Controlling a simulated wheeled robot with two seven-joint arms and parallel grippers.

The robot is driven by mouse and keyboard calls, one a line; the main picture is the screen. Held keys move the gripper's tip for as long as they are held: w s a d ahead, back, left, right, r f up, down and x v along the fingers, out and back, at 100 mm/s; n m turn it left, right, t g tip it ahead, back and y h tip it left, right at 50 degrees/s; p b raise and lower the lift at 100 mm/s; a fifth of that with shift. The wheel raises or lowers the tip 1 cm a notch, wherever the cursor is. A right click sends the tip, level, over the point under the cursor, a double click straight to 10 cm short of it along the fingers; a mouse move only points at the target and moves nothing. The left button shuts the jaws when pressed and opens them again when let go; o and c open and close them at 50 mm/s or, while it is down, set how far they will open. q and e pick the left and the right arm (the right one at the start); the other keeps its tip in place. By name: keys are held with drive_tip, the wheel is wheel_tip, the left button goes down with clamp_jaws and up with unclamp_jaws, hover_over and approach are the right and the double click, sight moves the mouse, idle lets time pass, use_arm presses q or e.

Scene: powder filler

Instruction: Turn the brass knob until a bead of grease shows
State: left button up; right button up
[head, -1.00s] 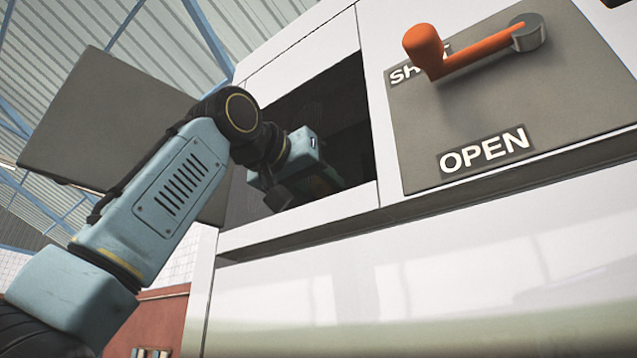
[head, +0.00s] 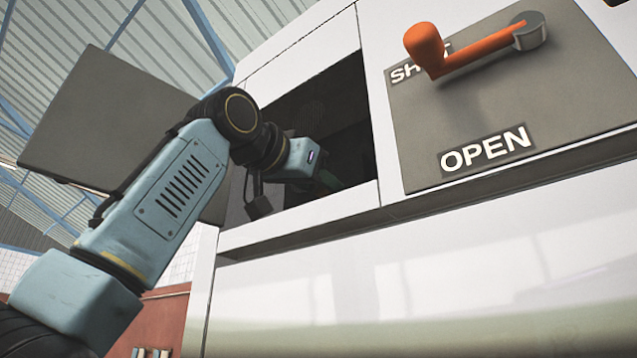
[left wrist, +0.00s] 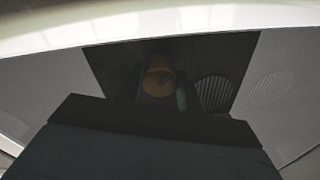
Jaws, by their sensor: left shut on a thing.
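The brass knob (left wrist: 158,82) shows dimly in the left wrist view, deep in the dark recess. My left gripper (left wrist: 161,92) reaches to it, with a finger on either side, and is shut on it. In the head view my left gripper (head: 328,181) is inside the square opening (head: 355,110), and the knob cannot be made out there. No bead of grease can be made out in the dark. My right gripper is not in view.
A white cabinet frame surrounds the opening closely. An open grey door panel (head: 95,125) stands behind my left arm. To the right, an orange-handled lever (head: 470,53) sits on a grey plate marked OPEN. A round slotted vent (left wrist: 213,94) lies right of the knob.

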use_arm(q)
drive_tip(key=shift+m, duration=1.2)
drive_tip(key=o, duration=1)
drive_tip(key=shift+s+a, duration=0.2)
drive_tip(key=shift+s, duration=0.1)
drive_tip(key=b+v, duration=0.5)
drive_tip(key=v, duration=0.7)
drive_tip(key=shift+s+a, duration=0.15)
drive_tip(key=shift+s, duration=0.2)
